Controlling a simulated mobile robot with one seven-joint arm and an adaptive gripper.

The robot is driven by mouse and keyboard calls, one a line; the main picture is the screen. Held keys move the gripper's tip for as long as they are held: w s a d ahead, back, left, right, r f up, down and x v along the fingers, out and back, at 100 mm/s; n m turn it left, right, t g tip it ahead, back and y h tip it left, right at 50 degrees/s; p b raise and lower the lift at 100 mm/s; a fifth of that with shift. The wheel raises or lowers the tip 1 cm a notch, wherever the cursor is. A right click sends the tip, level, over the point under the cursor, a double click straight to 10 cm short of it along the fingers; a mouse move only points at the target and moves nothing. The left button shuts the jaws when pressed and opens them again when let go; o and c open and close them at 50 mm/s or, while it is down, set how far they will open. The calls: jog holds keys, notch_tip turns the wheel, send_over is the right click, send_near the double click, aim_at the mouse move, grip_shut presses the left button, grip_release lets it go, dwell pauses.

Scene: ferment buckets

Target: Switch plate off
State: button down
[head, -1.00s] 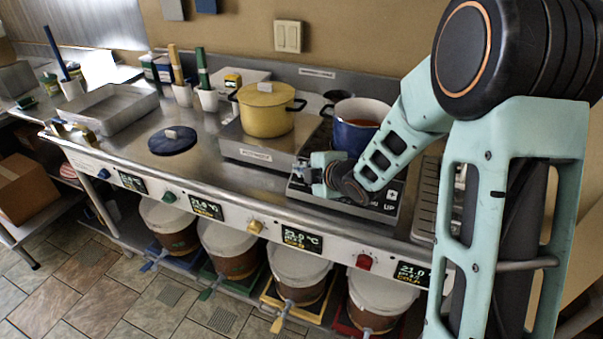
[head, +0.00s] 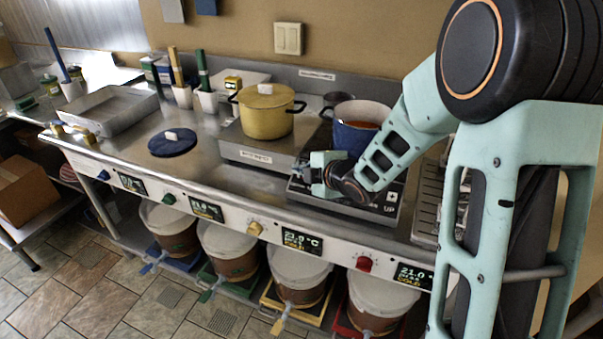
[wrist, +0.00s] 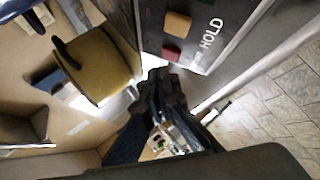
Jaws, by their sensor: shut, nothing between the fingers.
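The plate (head: 345,207) is a flat dark-topped unit on the steel counter, with a blue pot (head: 357,138) of orange-red contents on it. Its front panel has a light button beside the word UP. In the wrist view the panel (wrist: 195,10) shows a tan button (wrist: 177,25), a red button (wrist: 171,54) and the word HOLD. My gripper (head: 318,172) is low over the plate's front left part, in front of the blue pot. In the wrist view its shut, empty fingers (wrist: 160,76) end close to the red button; I cannot tell whether they touch it.
A yellow pot (head: 265,112) stands on a steel unit left of the plate. A blue lid (head: 173,142) and a metal tray (head: 112,110) lie further left. Several coloured knobs and displays line the counter front, above lidded buckets (head: 297,265).

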notch_tip(320, 180, up, 5)
jog(key=s+a+p, duration=0.1)
jog(key=s+p, duration=0.1)
jog(key=shift+s+r+p, duration=0.15)
jog(key=shift+s+p, duration=0.2)
jog(key=shift+s, duration=0.05)
dwell(0.3)
dwell(0.6)
